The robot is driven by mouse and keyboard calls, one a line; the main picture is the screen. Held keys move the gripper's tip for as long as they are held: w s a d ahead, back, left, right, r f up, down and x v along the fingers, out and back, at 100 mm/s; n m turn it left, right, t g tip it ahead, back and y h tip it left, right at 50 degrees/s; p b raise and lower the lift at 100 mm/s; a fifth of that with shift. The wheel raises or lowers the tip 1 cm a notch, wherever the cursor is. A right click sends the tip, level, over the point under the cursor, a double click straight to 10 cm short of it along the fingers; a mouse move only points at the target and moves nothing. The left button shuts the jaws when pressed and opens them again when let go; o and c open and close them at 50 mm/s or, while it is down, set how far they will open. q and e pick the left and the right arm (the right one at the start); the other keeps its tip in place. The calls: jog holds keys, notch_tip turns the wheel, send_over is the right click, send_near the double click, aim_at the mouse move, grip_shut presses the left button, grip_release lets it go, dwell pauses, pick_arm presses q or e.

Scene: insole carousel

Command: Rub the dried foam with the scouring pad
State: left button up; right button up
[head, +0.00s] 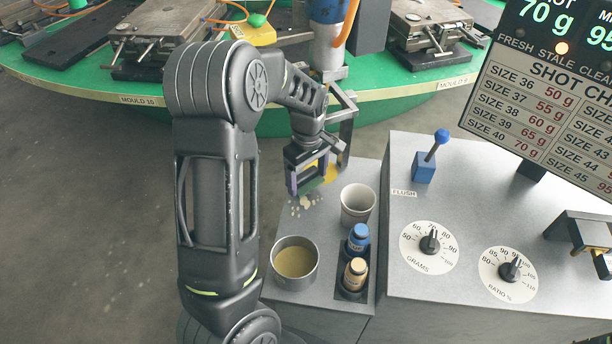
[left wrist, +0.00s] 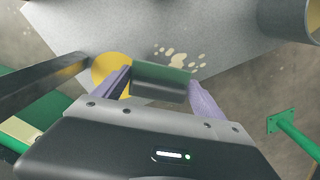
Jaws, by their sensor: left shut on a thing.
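My left gripper (head: 313,176) is above the grey bench top, its purple fingers shut on the scouring pad. In the left wrist view the pad (left wrist: 160,80) is a dark green block between the fingers. The dried foam (head: 306,203) is a patch of pale cream spots on the bench top, just in front of the gripper. In the left wrist view the dried foam (left wrist: 178,60) lies just beyond the pad's edge, partly hidden by it. I cannot tell whether the pad touches the surface.
A white cup (head: 357,204) stands just right of the foam. A metal cup (head: 295,263) of tan liquid and blue-capped (head: 358,238) and tan-capped (head: 355,273) bottles stand nearer. The control console (head: 440,185) rises right; the green carousel (head: 390,105) is behind. A yellow disc (left wrist: 108,70) lies beside the pad.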

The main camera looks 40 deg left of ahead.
pick_arm(q)
jog(key=shift+w+d+r, duration=0.15)
jog(key=shift+w+d, duration=0.1)
jog(key=shift+w, duration=0.1)
jog(key=shift+s+d, duration=0.3)
jog(key=shift+s+d+p, duration=0.45)
jog(key=shift+s+d, duration=0.1)
jog(key=shift+s, duration=0.1)
jog(key=shift+s+d, duration=0.1)
jog(key=shift+s, duration=0.25)
jog(key=shift+s+d, duration=0.1)
jog(key=shift+s, duration=0.45)
jog(key=shift+s, duration=0.15)
